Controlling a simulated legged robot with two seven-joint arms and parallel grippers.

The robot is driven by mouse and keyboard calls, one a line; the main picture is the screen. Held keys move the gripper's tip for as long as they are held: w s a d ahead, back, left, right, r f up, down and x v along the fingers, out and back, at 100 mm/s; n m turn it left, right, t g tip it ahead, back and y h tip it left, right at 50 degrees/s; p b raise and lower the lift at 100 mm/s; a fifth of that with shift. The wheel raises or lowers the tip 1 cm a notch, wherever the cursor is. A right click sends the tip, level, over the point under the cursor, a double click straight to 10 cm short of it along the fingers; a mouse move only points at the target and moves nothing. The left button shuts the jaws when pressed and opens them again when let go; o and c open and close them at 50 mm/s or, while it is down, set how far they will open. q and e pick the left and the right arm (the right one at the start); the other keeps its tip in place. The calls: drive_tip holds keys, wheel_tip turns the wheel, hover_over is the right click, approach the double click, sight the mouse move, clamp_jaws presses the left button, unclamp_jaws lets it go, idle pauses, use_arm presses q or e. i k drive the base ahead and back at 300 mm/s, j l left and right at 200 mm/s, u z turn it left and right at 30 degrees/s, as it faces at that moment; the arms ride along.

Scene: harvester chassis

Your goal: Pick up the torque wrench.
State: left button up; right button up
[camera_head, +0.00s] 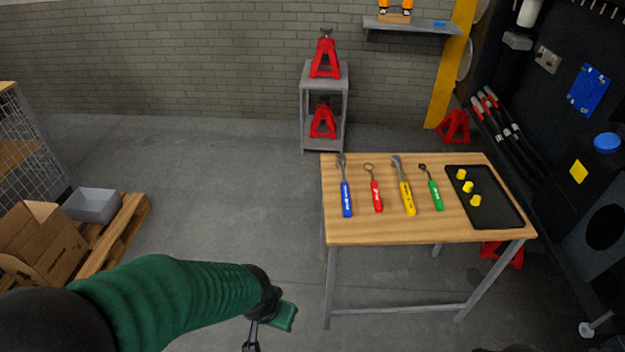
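Several hand tools lie apart in a row on the wooden table (430,232). They are a blue-handled tool (346,190), a red-handled ring-headed tool (374,190), a yellow-handled tool (404,187) and a green-handled tool (433,188). The handle labels are too small to read, so I cannot tell which is the torque wrench. My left gripper (268,328) is at the bottom, left of the table and apart from every tool. Its fingers are partly cut off by the frame edge. My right gripper is not in view.
A black tray (497,213) with yellow pieces (468,187) lies on the table's right side. A grey stand (323,100) with red jack stands is behind. A dark chassis (560,130) is at right. A pallet (125,225) with boxes is at left. Floor between is clear.

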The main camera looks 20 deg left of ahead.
sight(341, 161)
drive_tip(key=u, duration=0.4)
drive_tip(key=z, duration=0.35)
drive_tip(key=i+j+z, duration=0.25)
drive_tip(key=z, duration=0.15)
drive_tip(key=i+j+z, duration=0.15)
drive_tip(key=j+z, duration=0.2)
drive_tip(key=i+j+z, duration=0.1)
drive_tip(key=j+z, duration=0.3)
drive_tip(key=j, duration=0.15)
drive_tip(key=i+j, duration=0.1)
drive_tip(key=j, duration=0.6)
drive_tip(key=i+j+z, duration=0.15)
drive_tip(key=j, duration=1.25)
drive_tip(key=i+j+z, duration=0.1)
drive_tip(key=j, duration=0.65)
drive_tip(key=i, duration=0.05)
